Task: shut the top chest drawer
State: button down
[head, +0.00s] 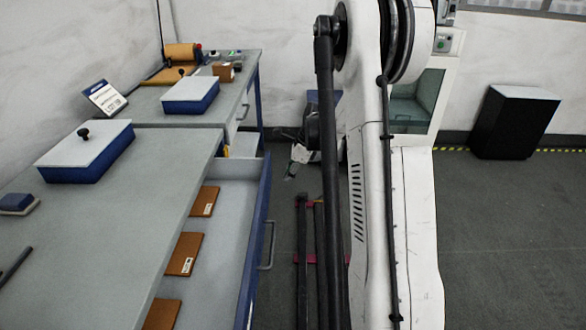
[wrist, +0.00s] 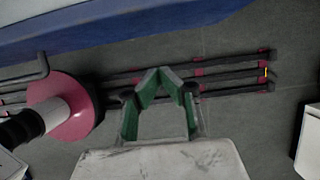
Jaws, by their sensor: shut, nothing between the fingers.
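The top chest drawer stands pulled out from under the grey worktop in the head view, with its blue front (head: 255,245) facing right. A grey bar handle (head: 268,247) is on that front. Brown labelled packets (head: 185,254) lie inside the drawer. My gripper (head: 291,171) is small in the head view, beyond the drawer's far end and to its right. In the wrist view my gripper (wrist: 163,72) has its green fingers shut with the tips together, empty. A blue panel (wrist: 120,28), apparently the drawer front, crosses the top of that view, apart from the fingertips.
Lidded blue boxes (head: 88,152) (head: 190,94) stand on the worktops. Dark rails (head: 303,255) run along the floor right of the drawer. A pink disc (wrist: 68,105) shows left of the fingers. A black cabinet (head: 515,122) stands far right; floor before it is clear.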

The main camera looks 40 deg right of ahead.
jog(key=w+a+f, duration=0.1)
jog(key=a, duration=0.1)
jog(key=w+a+f, duration=0.1)
jog(key=w, duration=0.1)
jog(key=shift+w+a+f+b, duration=0.1)
jog(key=shift+a+f+b, duration=0.05)
jog(key=shift+a+b, duration=0.25)
jog(key=shift+w, duration=0.1)
